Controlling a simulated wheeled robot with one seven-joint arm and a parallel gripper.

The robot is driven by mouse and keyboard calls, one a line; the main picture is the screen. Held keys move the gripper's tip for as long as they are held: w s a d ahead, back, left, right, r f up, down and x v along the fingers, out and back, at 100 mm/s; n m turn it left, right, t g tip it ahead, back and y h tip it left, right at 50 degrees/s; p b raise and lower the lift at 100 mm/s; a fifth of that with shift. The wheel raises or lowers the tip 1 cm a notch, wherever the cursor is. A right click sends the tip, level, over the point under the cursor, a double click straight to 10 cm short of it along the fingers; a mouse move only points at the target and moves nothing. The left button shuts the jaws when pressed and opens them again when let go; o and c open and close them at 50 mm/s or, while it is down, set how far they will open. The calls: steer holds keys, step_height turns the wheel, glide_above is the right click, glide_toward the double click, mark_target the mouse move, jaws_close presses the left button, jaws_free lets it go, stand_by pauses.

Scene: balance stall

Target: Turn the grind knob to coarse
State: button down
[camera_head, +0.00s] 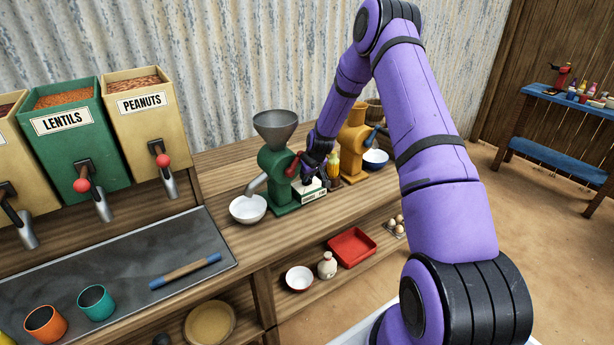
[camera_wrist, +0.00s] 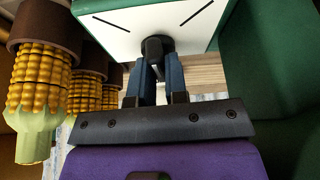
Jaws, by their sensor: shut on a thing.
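The green grinder (camera_head: 275,165) with a grey hopper stands on the wooden counter. A white dial plate (camera_head: 308,192) with small unreadable lettering is at its base. In the wrist view the white dial face (camera_wrist: 110,30) has a green edge and black slanted marks on either side. A black grind knob (camera_wrist: 157,45) sits at its middle. My gripper (camera_wrist: 157,65) has its two fingers closed around this knob; in the head view my gripper (camera_head: 312,172) is beside the grinder, above the plate. The knob is hidden in the head view, and its pointer direction cannot be told.
A white bowl (camera_head: 248,209) stands under the green grinder's spout. Corn cobs (camera_wrist: 40,80) are close to my gripper's left in the wrist view. A red tray (camera_head: 351,247) lies on the shelf below.

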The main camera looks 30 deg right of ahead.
steer(key=shift+m+h, duration=0.3)
steer(key=shift+m, duration=0.3)
steer(key=c, duration=1.1)
jaws_free()
steer(key=shift+c, duration=0.2)
steer(key=v, duration=1)
steer(key=shift+r, duration=0.35)
steer(key=shift+s, duration=0.15)
